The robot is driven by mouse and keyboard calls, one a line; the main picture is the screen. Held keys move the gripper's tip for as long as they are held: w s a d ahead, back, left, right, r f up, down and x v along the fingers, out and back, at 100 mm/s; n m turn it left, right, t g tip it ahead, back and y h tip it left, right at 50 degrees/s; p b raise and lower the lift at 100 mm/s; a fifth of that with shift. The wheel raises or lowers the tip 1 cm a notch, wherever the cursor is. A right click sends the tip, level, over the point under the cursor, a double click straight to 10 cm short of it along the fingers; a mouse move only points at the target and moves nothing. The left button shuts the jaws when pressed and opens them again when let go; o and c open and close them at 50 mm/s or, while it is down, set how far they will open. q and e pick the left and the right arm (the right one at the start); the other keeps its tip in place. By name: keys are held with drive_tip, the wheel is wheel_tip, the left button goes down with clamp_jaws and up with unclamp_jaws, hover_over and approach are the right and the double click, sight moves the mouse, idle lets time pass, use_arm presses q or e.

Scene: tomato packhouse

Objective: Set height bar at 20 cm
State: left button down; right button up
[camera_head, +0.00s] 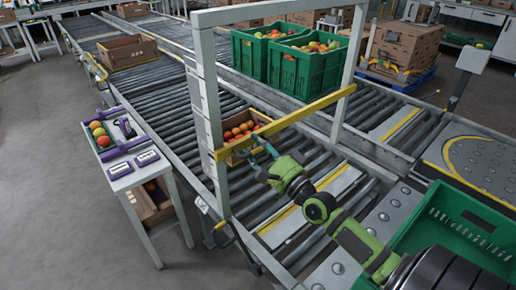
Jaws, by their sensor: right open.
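The yellow height bar (310,108) spans a grey gate frame (208,100) over the roller conveyor. It looks slanted, rising toward the right post. The left post carries a scale, but its markings are too small to read, so I cannot tell the bar's height. My right gripper (257,154) is open, just below the left half of the bar, its fingers pointing toward it. I cannot tell whether they touch it. A cardboard box of tomatoes (240,127) stands on the rollers behind the bar. My left gripper is out of view.
Two green crates (291,70) of tomatoes stand on the far conveyor. An empty-looking green crate (459,222) is at the lower right. A side table (135,160) with purple-trimmed items stands left of the conveyor. A cardboard box (128,52) sits farther back on the rollers.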

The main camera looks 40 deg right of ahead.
drive_tip(key=shift+d+r, duration=0.1)
drive_tip(key=shift+r, duration=0.1)
drive_tip(key=shift+s+f, duration=0.25)
drive_tip(key=shift+s, duration=0.25)
drive_tip(key=shift+b+v, duration=0.5)
drive_tip(key=shift+v, duration=1.4)
drive_tip(key=shift+b+v, duration=0.45)
drive_tip(key=shift+v, duration=1.25)
